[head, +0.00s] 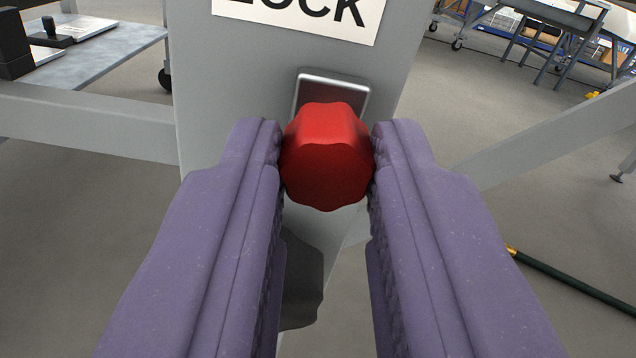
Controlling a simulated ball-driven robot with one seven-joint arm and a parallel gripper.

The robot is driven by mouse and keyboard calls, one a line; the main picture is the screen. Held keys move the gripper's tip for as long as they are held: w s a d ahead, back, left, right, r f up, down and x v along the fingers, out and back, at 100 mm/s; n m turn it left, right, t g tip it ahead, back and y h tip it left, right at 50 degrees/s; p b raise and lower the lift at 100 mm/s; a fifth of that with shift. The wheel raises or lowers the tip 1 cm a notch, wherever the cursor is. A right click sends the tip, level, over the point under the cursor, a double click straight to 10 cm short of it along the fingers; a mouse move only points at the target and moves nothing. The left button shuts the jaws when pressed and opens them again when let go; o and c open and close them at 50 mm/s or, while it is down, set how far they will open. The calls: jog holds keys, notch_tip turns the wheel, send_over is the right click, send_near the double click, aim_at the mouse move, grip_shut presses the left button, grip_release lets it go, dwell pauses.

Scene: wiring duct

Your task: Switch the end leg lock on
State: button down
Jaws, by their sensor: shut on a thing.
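A red knob (327,158) with a scalloped edge sits in front of a metal-framed plate (333,88) on a grey leg (235,85). A white sign (310,14) above it shows the letters "LOCK", cut off at the top. My gripper (327,162) has two purple fingers, one on each side of the knob, and is shut on it. The knob hides most of the plate, and I cannot tell from this view which position the lock is in.
Grey beams run from the leg to the left (85,122) and right (545,135). A dark hose (575,283) lies on the floor at the right. A table (95,60) stands at upper left and wheeled tables (545,15) at upper right. Open floor lies between.

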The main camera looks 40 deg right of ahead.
jog(key=c, duration=0.9)
grip_release()
jog(key=shift+s+d, duration=0.2)
jog(key=shift+d, duration=0.05)
jog(key=p+v, duration=0.3)
jog(key=v, duration=0.4)
jog(key=shift+s+a, duration=0.25)
jog(key=shift+s, duration=0.05)
jog(key=shift+f, duration=0.1)
